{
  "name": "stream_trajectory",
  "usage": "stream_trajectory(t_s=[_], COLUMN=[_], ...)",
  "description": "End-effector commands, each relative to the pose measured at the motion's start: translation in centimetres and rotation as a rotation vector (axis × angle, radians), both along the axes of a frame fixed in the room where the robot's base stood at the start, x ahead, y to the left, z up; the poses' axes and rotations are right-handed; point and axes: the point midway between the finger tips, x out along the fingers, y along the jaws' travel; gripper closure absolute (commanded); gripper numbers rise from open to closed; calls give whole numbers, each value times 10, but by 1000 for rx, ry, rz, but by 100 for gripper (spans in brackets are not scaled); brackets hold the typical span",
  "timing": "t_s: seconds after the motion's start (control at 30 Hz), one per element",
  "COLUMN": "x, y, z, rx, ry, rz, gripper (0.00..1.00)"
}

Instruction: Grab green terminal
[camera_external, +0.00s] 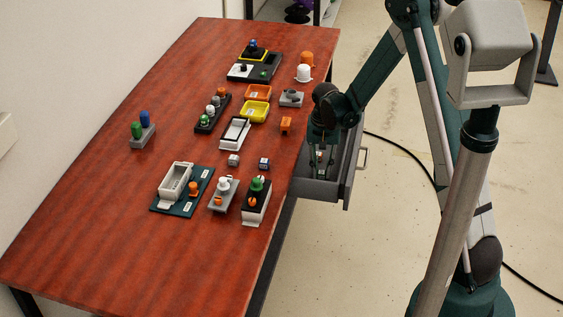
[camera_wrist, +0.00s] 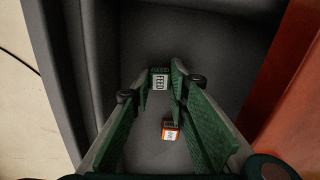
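My gripper (camera_external: 321,160) points down into the open grey drawer at the table's right side. In the wrist view my gripper (camera_wrist: 163,82) has its green fingers apart, with nothing clearly held. A grey cube marked FEED (camera_wrist: 160,80) is by the fingertips; I cannot tell whether it touches them. A small orange and white block (camera_wrist: 171,130) lies on the drawer floor between the fingers. Several green pieces are on the table: a green cylinder (camera_external: 136,130) beside a blue one in a grey holder, a green knob (camera_external: 257,184) on a black box, and a small green piece (camera_external: 204,119) in a black rack. Which is the terminal is unclear.
The drawer (camera_external: 346,170) has raised walls close around my gripper. The red-brown table (camera_external: 90,230) holds yellow and orange trays (camera_external: 255,111), small cubes (camera_external: 264,163) and a dark green plate (camera_external: 160,205). Its front left is clear.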

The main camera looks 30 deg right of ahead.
Motion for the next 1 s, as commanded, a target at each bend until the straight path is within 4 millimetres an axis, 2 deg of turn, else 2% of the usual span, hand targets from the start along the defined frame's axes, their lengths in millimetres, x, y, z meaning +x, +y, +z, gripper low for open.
stream_trajectory(t_s=[0.37, 0.57, 0.77, 1.0], x=[0, 0, 0, -1], y=[0, 0, 0, 0], z=[0, 8, 28, 62], rx=[0, 0, 0, 0], ry=[0, 0, 0, 0], rz=[0, 0, 0, 0], gripper=[92, 92, 92, 92])
